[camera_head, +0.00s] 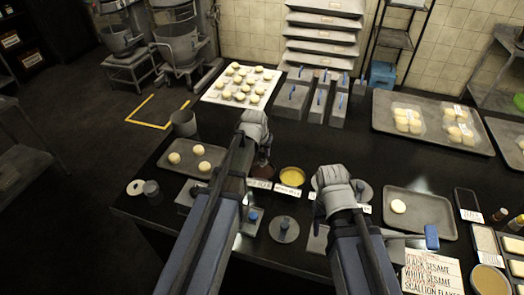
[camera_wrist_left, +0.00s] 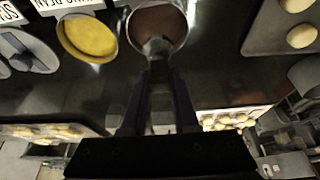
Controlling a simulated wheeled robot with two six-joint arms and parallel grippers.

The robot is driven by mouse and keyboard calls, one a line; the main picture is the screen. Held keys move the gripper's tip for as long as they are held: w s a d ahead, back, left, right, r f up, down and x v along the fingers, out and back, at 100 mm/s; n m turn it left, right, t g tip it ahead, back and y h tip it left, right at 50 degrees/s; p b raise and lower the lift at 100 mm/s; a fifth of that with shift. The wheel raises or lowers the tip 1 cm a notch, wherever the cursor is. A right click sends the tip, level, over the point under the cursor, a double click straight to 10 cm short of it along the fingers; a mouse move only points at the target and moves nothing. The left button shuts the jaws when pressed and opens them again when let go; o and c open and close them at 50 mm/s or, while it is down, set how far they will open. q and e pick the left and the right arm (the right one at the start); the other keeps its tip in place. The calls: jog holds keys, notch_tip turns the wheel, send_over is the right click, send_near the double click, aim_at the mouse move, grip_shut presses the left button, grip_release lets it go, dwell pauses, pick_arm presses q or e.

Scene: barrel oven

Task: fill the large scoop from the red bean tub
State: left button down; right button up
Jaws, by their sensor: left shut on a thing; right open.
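The red bean tub (camera_wrist_left: 174,22) is a round metal tub with reddish-brown paste, at the top of the left wrist view. In the head view the tub (camera_head: 262,168) is mostly hidden behind my left gripper and arm. My left gripper (camera_wrist_left: 155,80) is shut on the large scoop (camera_wrist_left: 155,46), whose grey metal end is at the tub's near rim, over the paste. I cannot tell whether it touches the paste or holds any. In the head view my left gripper (camera_head: 256,140) is above the tub. My right gripper (camera_head: 333,182) is open, near a lidded tub.
A tub of yellow paste (camera_head: 292,176) stands right of the red bean tub. Lidded tubs (camera_head: 284,229) lie nearer. A tray with dough balls (camera_head: 190,163) is at left. A tray with one ball (camera_head: 420,213) and a blue-handled tool (camera_head: 431,237) are at right.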

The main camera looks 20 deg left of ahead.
aim_at(262, 158)
pick_arm(q)
jog(key=shift+f+b, duration=2)
jog(key=shift+f, duration=0.35)
pick_arm(e)
jog(key=shift+f, duration=2.3)
pick_arm(q)
jog(key=shift+s+f+b, duration=0.1)
jog(key=shift+f+b, duration=0.4)
jog(key=shift+b, duration=0.05)
pick_arm(e)
jog(key=shift+f, duration=0.5)
pick_arm(q)
jog(key=shift+r, duration=0.15)
pick_arm(e)
jog(key=shift+r, duration=0.15)
pick_arm(q)
notch_tip(262, 158, up, 7)
jog(key=p, duration=0.7)
pick_arm(e)
notch_tip(262, 158, up, 7)
